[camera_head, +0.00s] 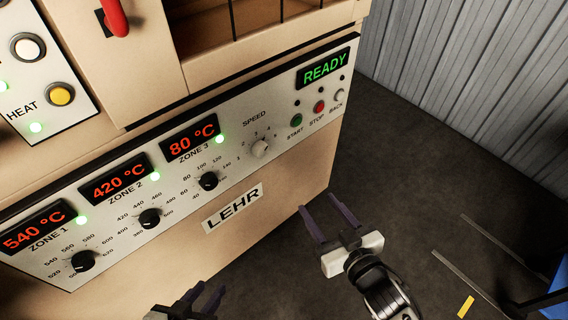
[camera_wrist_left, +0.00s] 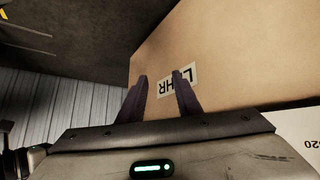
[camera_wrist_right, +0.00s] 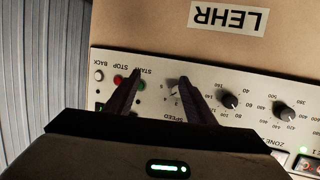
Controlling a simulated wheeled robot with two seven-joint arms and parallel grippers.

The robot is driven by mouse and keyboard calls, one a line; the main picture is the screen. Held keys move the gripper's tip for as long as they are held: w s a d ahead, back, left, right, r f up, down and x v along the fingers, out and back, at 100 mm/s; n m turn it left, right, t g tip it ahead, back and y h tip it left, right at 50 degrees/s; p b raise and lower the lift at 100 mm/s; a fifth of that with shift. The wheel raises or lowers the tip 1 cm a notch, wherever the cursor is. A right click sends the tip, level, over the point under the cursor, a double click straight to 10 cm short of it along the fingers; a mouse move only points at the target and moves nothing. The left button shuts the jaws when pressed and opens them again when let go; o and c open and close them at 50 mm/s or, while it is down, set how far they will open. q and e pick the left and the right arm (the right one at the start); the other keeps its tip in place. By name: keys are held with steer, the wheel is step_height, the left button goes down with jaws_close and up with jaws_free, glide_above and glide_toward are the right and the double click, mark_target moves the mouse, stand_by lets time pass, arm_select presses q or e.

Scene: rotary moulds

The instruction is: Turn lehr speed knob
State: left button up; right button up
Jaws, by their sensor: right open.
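The lehr speed knob (camera_head: 260,148) is a small pale grey dial under the word SPEED on the white control panel (camera_head: 232,158). In the right wrist view the knob (camera_wrist_right: 173,83) shows beside one finger, partly covered. My right gripper (camera_head: 317,202) is open and empty, in front of the panel and below and right of the knob in the head view, apart from it. My left gripper (camera_head: 212,288) is open and empty at the bottom edge, low in front of the cabinet; its fingers (camera_wrist_left: 160,76) point toward the LEHR label.
Black zone knobs (camera_head: 208,181) sit left of the speed knob. Start, stop and back buttons (camera_head: 319,107) are to its right, below a green READY display (camera_head: 324,68). A LEHR label (camera_head: 232,207) is below. Dark floor (camera_head: 430,170) is open to the right, before a corrugated wall (camera_head: 480,60).

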mark_target(263, 152)
steer(key=w+a+r+n+y+b, duration=0.1)
steer(key=w+a, duration=0.2)
steer(key=w, duration=0.1)
steer(key=w+a+r+n+y+b, duration=0.1)
steer(key=w+a+y, duration=0.1)
steer(key=w+a, duration=0.2)
steer(key=w+a+r+n+t+y+b, duration=0.1)
steer(key=w+a+r, duration=0.1)
steer(key=w+a, duration=0.1)
steer(key=shift+w+a+n+y, duration=0.3)
steer(key=shift+w+a+y, duration=0.1)
steer(key=shift+w, duration=0.2)
steer(key=shift+w+a, duration=0.25)
steer(key=shift+w, duration=0.25)
steer(key=c, duration=1.1)
steer(key=shift+o, duration=0.2)
